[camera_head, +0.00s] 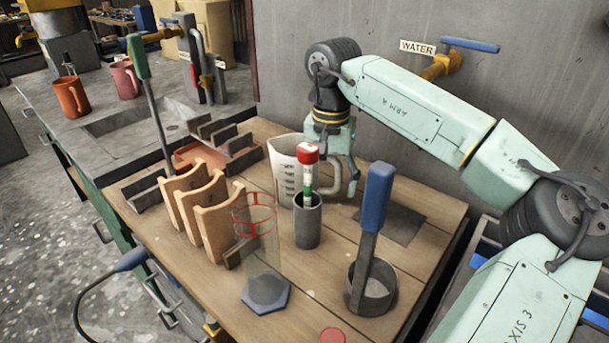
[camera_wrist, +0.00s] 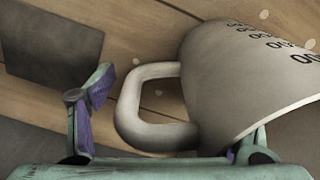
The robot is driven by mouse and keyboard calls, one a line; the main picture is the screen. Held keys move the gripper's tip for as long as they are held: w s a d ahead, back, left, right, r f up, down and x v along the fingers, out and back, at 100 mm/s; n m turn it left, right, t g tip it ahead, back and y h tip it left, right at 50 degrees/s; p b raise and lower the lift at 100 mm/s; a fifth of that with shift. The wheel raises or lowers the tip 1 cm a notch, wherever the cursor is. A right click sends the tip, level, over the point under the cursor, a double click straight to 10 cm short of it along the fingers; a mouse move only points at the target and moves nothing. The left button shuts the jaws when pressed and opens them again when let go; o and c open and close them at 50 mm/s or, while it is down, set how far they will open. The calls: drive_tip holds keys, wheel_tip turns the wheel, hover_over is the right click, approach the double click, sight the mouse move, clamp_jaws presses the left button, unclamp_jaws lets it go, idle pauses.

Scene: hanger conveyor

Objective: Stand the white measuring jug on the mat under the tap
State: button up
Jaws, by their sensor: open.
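The white measuring jug (camera_head: 284,172) stands upright on the wooden bench, its handle to the right, partly hidden by a grey cup in front. My gripper (camera_head: 338,165) is open at the jug's handle side, pointing down. In the wrist view, the jug (camera_wrist: 235,80) has its handle (camera_wrist: 135,105) between my two fingers (camera_wrist: 172,115). The left finger is apart from the handle; the other is by the rim, and contact there is unclear. The dark square mat (camera_head: 398,222) lies bare to the right, also in the wrist view (camera_wrist: 48,42). The tap (camera_head: 440,66) is on the wall above it.
A grey cup (camera_head: 308,228) holding a red-capped tube and a blue-handled ladle-like tool (camera_head: 370,250) stand in front. A clear cylinder (camera_head: 262,255), wooden rack (camera_head: 205,210) and grey holders lie left. Bench between jug and mat looks clear.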

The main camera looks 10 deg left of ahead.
drive_tip(key=shift+c, duration=0.4)
clamp_jaws()
idle(0.4)
drive_tip(key=shift+r, duration=0.1)
